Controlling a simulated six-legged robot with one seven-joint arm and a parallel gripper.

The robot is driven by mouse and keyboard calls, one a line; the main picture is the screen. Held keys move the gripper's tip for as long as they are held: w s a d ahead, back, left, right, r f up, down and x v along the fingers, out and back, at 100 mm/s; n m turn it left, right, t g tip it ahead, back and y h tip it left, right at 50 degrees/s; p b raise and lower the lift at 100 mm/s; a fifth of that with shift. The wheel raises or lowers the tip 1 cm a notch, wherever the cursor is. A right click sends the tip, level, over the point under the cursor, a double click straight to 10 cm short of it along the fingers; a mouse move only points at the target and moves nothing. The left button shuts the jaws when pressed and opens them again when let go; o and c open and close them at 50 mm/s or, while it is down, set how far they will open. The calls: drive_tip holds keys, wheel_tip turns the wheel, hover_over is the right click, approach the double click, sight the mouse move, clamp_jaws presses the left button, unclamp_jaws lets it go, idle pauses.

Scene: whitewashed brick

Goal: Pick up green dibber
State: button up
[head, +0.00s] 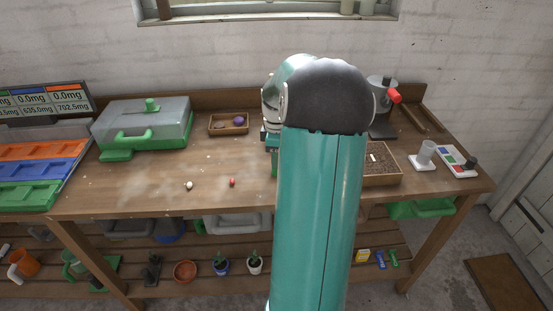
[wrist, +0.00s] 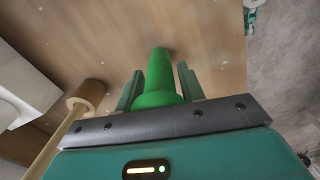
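The green dibber (wrist: 158,82) shows in the wrist view between the two dark green fingers of my gripper (wrist: 160,78). Its wide part is near my palm and it narrows away toward the wooden surface. It fills most of the gap near the palm, with slim gaps beside its narrower part. I cannot tell whether the fingers press on it. In the head view my arm hides my gripper and most of the area around it, so the dibber is not clearly seen there.
In the wrist view a brown cylinder on a pale rod (wrist: 86,95) lies left of my gripper. In the head view a lidded green box (head: 143,128), a small wooden tray (head: 228,124) and a soil tray (head: 382,180) stand on the workbench (head: 130,192). The bench's front left is mostly clear.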

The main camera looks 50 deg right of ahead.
drive_tip(key=c, duration=0.7)
drive_tip(key=shift+o, duration=0.2)
drive_tip(key=shift+r, duration=0.15)
